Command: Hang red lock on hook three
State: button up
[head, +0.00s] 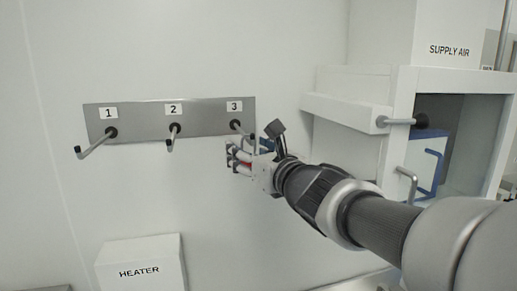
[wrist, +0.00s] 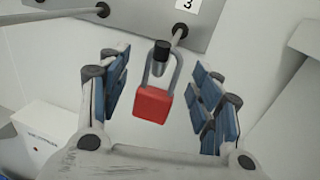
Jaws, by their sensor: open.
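The red lock (wrist: 152,105) has a grey shackle and hangs body-down in the wrist view. The black tip of hook three (wrist: 162,50) shows inside the shackle loop, so the lock appears to hang on that hook. My gripper (wrist: 160,82) is open, with blue-padded fingers on both sides of the lock and a visible gap on each side. In the head view, my gripper (head: 238,157) is just below hook three (head: 243,130), and only a small bit of red shows between the fingers.
A grey plate (head: 205,121) on the white wall carries three hooks. Hook one (head: 95,146) and hook two (head: 171,140) are bare. A heater box (head: 142,262) stands below left. A white cabinet with a handle (head: 400,121) juts out on the right, near my arm.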

jog(key=shift+w+a, duration=0.25)
jog(key=shift+w, duration=0.2)
jog(key=c, duration=1.2)
jog(key=shift+s+b, duration=0.1)
jog(key=shift+b, duration=0.3)
dwell(0.5)
jog(key=o, duration=0.7)
jog(key=shift+o, duration=0.2)
jog(key=o, duration=0.6)
jog(key=shift+c, duration=0.2)
